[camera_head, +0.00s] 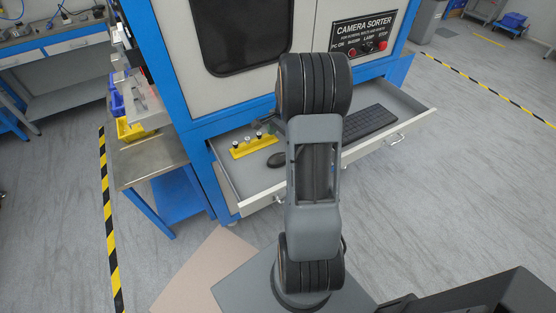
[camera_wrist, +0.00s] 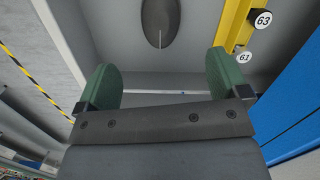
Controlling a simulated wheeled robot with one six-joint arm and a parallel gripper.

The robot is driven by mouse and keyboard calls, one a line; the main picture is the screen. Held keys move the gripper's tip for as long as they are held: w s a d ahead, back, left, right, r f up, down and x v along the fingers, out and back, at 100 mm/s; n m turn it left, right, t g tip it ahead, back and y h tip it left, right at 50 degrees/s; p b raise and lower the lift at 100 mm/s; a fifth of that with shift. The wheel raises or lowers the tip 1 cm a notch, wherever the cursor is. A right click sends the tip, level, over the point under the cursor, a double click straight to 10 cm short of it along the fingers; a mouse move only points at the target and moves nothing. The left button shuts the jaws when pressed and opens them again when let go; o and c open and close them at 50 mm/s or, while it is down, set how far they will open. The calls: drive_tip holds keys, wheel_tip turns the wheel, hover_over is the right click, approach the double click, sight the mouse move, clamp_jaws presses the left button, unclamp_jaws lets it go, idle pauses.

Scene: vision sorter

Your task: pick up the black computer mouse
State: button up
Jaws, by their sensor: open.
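The black computer mouse (camera_head: 277,159) lies in the open drawer (camera_head: 243,192) of the camera sorter, left of my arm in the head view. In the wrist view the mouse (camera_wrist: 160,22) is at the top centre, on the grey drawer floor, ahead of my fingertips. My gripper (camera_wrist: 164,80) is open and empty, its two green-padded fingers apart, with the mouse roughly in line with the gap between them. The gripper is mostly hidden behind my arm in the head view.
A yellow block with several dark-topped pegs (camera_head: 254,145) lies beside the mouse; its numbered tags show in the wrist view (camera_wrist: 232,25). A black keyboard (camera_head: 368,124) lies at the drawer's right. The blue cabinet frame (camera_wrist: 298,100) rises at the wrist view's right. A metal side table (camera_head: 147,162) stands left.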

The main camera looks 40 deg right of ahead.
sight(279, 156)
drive_tip(key=shift+a+f+p, duration=0.15)
drive_tip(key=shift+a+f, duration=0.1)
drive_tip(key=shift+f, duration=1.45)
drive_tip(key=shift+a+f+p, duration=0.2)
drive_tip(key=shift+f, duration=1.45)
drive_tip(key=shift+a+f+p, duration=0.15)
drive_tip(key=shift+a+f, duration=0.1)
drive_tip(key=shift+f, duration=1.45)
drive_tip(key=c, duration=1)
drive_tip(key=shift+c, duration=0.2)
drive_tip(key=shift+r, duration=0.15)
